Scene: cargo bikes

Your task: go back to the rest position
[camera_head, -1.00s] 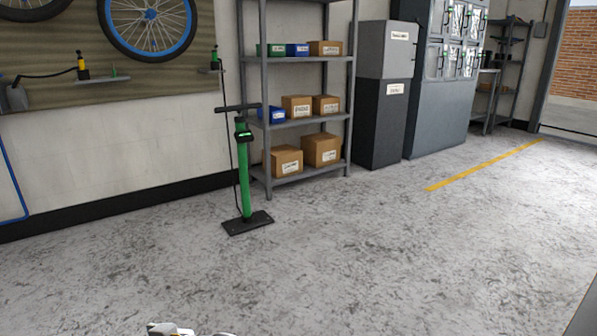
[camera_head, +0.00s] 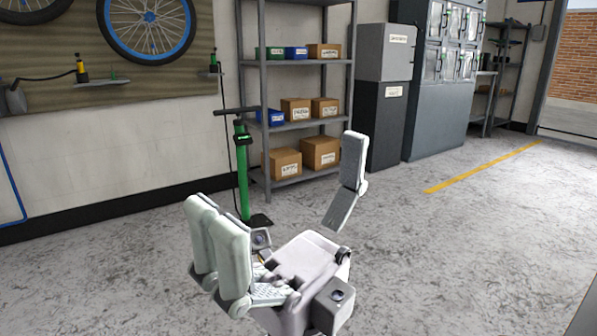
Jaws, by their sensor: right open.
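My right gripper (camera_head: 285,205) stands in the lower middle of the head view, fingers pointing up and spread wide apart. It is open, and nothing is between the fingers. It is in front of the green floor pump (camera_head: 242,175) and hides part of the pump's base. My left gripper is not in view.
A grey shelf rack (camera_head: 300,62) with cardboard boxes and small bins stands against the wall. Grey cabinets (camera_head: 384,125) stand to its right. A pegboard (camera_head: 60,98) with wheels hangs at left. The floor at right, by the yellow line (camera_head: 484,166), is clear.

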